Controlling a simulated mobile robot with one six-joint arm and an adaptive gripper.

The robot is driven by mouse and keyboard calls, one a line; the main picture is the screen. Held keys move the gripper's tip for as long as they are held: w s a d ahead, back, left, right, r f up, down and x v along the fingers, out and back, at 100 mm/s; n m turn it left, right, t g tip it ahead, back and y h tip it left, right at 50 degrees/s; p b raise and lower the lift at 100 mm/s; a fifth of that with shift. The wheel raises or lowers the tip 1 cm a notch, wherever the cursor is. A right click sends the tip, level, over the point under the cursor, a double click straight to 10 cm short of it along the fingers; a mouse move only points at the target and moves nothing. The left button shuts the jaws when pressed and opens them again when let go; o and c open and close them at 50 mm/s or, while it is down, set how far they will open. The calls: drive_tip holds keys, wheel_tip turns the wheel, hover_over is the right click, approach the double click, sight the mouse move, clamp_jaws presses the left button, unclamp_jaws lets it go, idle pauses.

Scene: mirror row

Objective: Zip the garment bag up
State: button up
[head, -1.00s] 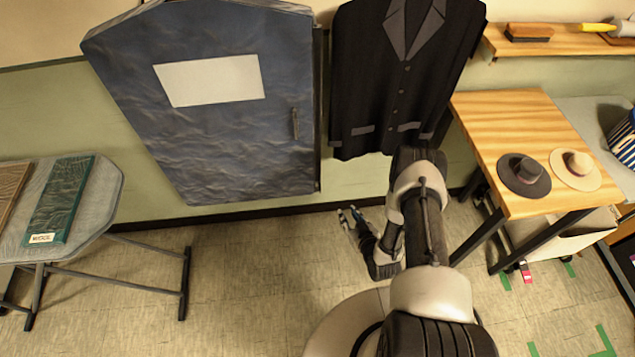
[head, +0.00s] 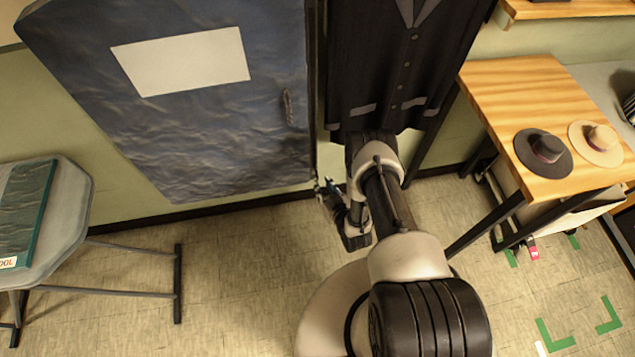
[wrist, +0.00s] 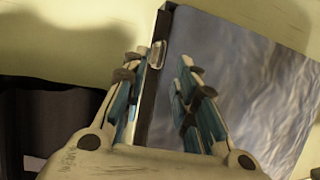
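The garment bag (head: 215,130) is dark blue with a white panel. It hangs at the upper left in the head view and at the right in the wrist view (wrist: 250,80). A dark strip (head: 312,90) runs down its right edge. In the wrist view a small pale, shiny tab (wrist: 157,54) sits on that strip, just beyond my fingertips. It may be the zip pull. My gripper (head: 324,187) is low, by the bag's bottom right corner. In the wrist view my gripper (wrist: 163,62) is open, its fingers either side of the strip's line. Contact cannot be told.
A dark suit jacket (head: 395,70) hangs close to the right of the bag. A wooden table (head: 510,90) with two hats stands at right. The floor between is clear.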

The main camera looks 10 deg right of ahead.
sight(317, 178)
drive_tip(key=b+x, duration=0.3)
drive_tip(key=x, duration=0.3)
drive_tip(key=shift+w, duration=0.15)
drive_tip(key=shift+a, duration=0.1)
clamp_jaws()
idle(0.3)
